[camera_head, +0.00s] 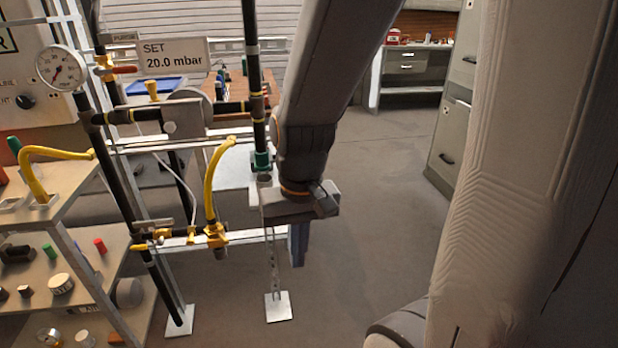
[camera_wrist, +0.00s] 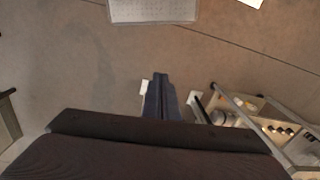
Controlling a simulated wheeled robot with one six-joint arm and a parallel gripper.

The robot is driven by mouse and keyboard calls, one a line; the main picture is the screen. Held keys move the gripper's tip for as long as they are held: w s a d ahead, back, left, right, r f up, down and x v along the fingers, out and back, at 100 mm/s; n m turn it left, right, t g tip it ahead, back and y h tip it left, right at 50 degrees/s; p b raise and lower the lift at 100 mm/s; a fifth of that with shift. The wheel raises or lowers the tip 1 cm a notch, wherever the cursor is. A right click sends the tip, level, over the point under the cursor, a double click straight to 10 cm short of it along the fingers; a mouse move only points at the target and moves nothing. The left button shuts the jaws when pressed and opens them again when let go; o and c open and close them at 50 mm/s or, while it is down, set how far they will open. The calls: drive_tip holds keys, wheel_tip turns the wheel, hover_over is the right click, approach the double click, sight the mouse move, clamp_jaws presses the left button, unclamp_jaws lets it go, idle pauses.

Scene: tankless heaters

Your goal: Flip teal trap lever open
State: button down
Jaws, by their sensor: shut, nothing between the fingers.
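A teal fitting (camera_head: 262,161) sits low on the black vertical pipe in the head view, just left of my arm. I cannot make out its lever; part of this area may be hidden by my arm. My gripper (camera_head: 297,255) points down, to the right of and lower than the teal fitting, beside the thin metal stand. Its fingers are together and empty. In the wrist view the shut fingers (camera_wrist: 160,95) show over bare floor, and I cannot pick out any teal part there.
Black pipework with a yellow hose (camera_head: 212,180) and a pressure gauge (camera_head: 62,69) stands left of my gripper. A shelf cart (camera_head: 60,215) with small parts is at the far left. Grey cabinets (camera_head: 455,130) stand at the back right. The floor between is clear.

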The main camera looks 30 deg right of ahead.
drive_tip(key=w+d+f+m+t+y+b, duration=0.25)
drive_tip(key=w+f+m+t+b, duration=0.3)
drive_tip(key=w+m+b, duration=1.05)
drive_tip(key=w+d+m+t+h+b, duration=0.2)
drive_tip(key=w+d+m+t+b, duration=0.15)
drive_tip(key=d+m, duration=0.65)
drive_tip(key=w+d+m+t+h+b, duration=0.2)
drive_tip(key=d+m+b, duration=0.35)
drive_tip(key=m, duration=0.75)
drive_tip(key=a+b+x, duration=0.1)
drive_tip(key=b+x, duration=0.4)
drive_tip(key=x, duration=0.5)
drive_tip(key=shift+w+d+r+p, duration=0.1)
drive_tip(key=shift+d+r+p, duration=0.5)
drive_tip(key=shift+r, duration=0.35)
drive_tip(key=shift+w+d+r+p, duration=0.1)
drive_tip(key=shift+d+r+p, duration=0.45)
drive_tip(key=shift+r, duration=0.4)
